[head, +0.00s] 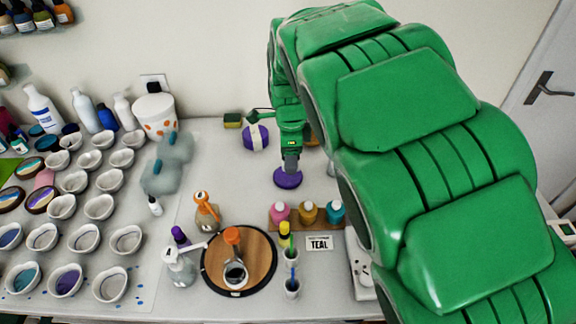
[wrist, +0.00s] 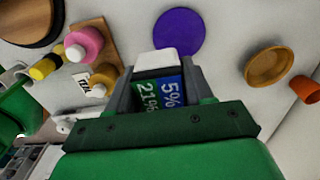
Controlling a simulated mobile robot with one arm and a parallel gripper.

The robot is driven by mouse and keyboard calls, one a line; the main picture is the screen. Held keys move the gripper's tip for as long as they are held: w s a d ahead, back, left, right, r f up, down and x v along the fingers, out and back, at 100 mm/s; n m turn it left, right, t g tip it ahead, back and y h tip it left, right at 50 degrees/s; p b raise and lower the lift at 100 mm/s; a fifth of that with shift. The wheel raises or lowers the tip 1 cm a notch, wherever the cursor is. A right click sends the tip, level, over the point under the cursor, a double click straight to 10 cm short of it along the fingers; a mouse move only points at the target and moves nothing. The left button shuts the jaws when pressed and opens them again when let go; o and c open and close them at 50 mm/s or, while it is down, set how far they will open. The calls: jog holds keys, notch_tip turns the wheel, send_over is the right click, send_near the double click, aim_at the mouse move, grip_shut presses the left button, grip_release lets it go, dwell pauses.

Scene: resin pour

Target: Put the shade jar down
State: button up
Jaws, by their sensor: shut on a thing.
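My gripper (wrist: 165,85) is shut on the shade jar (wrist: 158,58), which shows a white top between the fingers. Green and blue labels reading "21%" and "5%" show between the fingers. Most of the jar is hidden. In the head view my gripper (head: 291,163) points down over a flat purple disc (head: 288,179) on the table. The disc also lies just beyond the jar in the wrist view (wrist: 180,30). I cannot tell whether the jar touches the disc.
A wooden rack (head: 272,222) with pink, amber and teal bottles and a TEAL card (head: 320,243) stand in front. A round wooden board (head: 263,262) is front left. Many cups fill the left.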

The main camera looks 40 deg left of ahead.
jog(key=shift+w+a+f, duration=0.3)
jog(key=shift+a+f, duration=0.15)
jog(key=shift+f, duration=0.2)
jog(key=shift+w+a+f, duration=0.35)
jog(key=shift+a+f, duration=0.15)
jog(key=shift+f, duration=0.2)
jog(key=shift+w+a+f, duration=0.3)
jog(key=shift+a+f, duration=0.15)
jog(key=shift+f, duration=1.65)
jog(key=shift+f, duration=0.1)
jog(key=o, duration=1.1)
notch_tip(320, 180, up, 12)
